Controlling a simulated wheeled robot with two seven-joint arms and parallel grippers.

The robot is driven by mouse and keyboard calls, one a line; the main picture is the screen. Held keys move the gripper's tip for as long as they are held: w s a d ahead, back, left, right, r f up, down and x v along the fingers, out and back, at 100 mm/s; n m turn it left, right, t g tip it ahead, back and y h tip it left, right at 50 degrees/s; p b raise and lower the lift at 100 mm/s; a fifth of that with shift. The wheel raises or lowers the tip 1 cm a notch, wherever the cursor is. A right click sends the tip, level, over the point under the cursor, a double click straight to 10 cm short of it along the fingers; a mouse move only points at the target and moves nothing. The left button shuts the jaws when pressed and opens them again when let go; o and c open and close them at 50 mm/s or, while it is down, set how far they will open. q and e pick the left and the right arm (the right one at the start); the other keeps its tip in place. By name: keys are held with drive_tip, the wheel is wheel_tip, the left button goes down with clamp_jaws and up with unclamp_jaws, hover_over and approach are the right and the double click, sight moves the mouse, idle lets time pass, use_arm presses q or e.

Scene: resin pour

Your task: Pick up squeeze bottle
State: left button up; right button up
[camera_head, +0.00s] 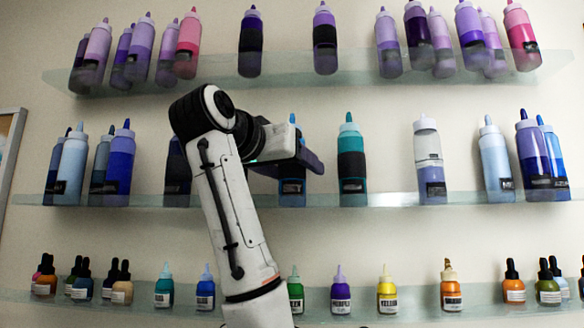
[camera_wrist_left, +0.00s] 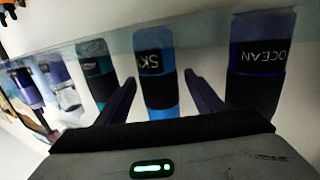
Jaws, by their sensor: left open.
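Squeeze bottles stand on glass shelves; the task does not say which one. My left gripper (camera_head: 308,158) is at the middle shelf, in front of a light blue bottle (camera_head: 292,190) that it partly hides. In the left wrist view, upside down, the open fingers (camera_wrist_left: 160,80) point at this bottle (camera_wrist_left: 161,98), labelled SKY. It appears in the gap between the fingertips; I cannot tell how deep it is between them. A dark blue bottle labelled OCEAN (camera_wrist_left: 256,85) stands beside one finger, and a teal bottle (camera_wrist_left: 98,70) beside the other. My right gripper is not in view.
The middle shelf (camera_head: 390,200) also holds the teal bottle (camera_head: 351,165) close right of the gripper, and a dark bottle (camera_head: 177,172) partly behind my arm. The upper shelf (camera_head: 300,77) holds purple and pink bottles. The lower shelf (camera_head: 360,308) holds small bottles.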

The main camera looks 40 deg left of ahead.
use_arm(q)
drive_tip(key=c, duration=1.3)
drive_tip(key=shift+r, duration=0.15)
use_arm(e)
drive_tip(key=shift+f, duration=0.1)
